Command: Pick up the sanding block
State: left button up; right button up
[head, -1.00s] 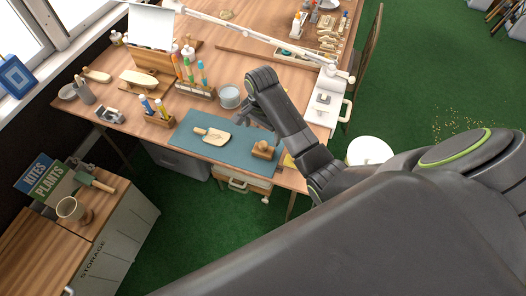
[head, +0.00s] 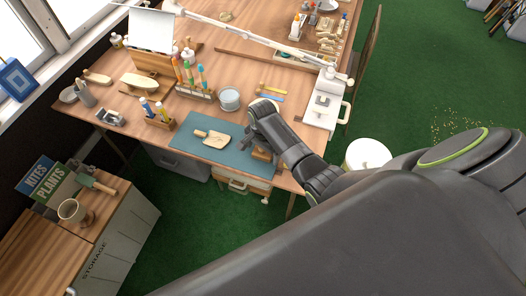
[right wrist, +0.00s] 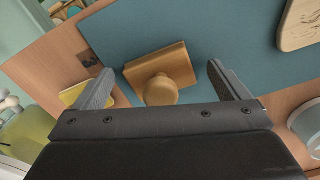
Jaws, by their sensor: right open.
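The sanding block (head: 262,154) is a small wooden block with a round knob on top. It sits on the blue-green mat (head: 187,143) near the mat's right end, partly hidden by my right arm in the head view. In the right wrist view the block (right wrist: 178,58) lies ahead of the jaws, between the lines of the two fingers, knob toward the camera. My right gripper (right wrist: 160,80) is open and empty, with a finger to each side of the block. I see no contact. In the head view the right gripper (head: 249,143) is just beside the block. My left gripper is not in view.
A carved wooden piece (head: 215,139) lies on the mat to the left. A round tin (head: 229,98), a brush rack (head: 195,93) and a ruler (head: 271,93) stand or lie behind. A yellow item (right wrist: 74,93) lies beside the mat. A white bucket (head: 367,154) stands right of the table.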

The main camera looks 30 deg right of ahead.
jog(key=c, duration=1.1)
jog(key=shift+o, duration=0.2)
jog(key=shift+r, duration=0.1)
notch_tip(320, 180, up, 10)
jog(key=shift+f, duration=0.1)
